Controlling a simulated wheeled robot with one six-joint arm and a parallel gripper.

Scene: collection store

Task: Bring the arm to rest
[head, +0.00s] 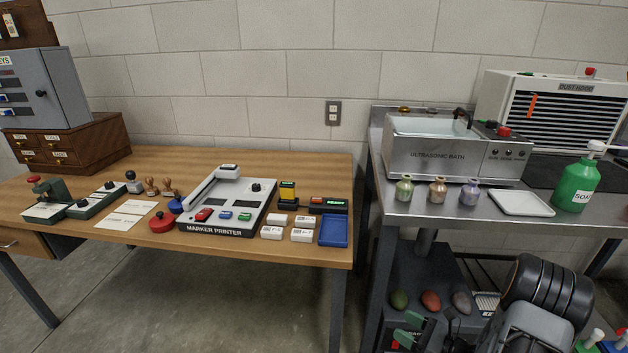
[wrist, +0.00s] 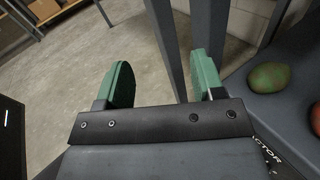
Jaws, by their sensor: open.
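My gripper (wrist: 162,85) shows in the wrist view with its two green fingers spread wide and nothing held between them. A grey table leg and the concrete floor lie beyond the fingers. In the head view my gripper (head: 418,335) is low at the bottom, in front of the steel bench's lower shelf. My dark arm rises at the lower right and hides part of that shelf. A green egg-shaped object (wrist: 273,77) is right of the fingers in the wrist view, apart from them.
The steel bench (head: 395,203) holds an ultrasonic bath (head: 440,158), three small vases, a white tray (head: 521,203) and a green soap bottle (head: 576,187). Several egg-shaped objects lie on its lower shelf. The wooden table (head: 300,165) carries a marker printer (head: 225,208). Floor (head: 200,300) is clear at left.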

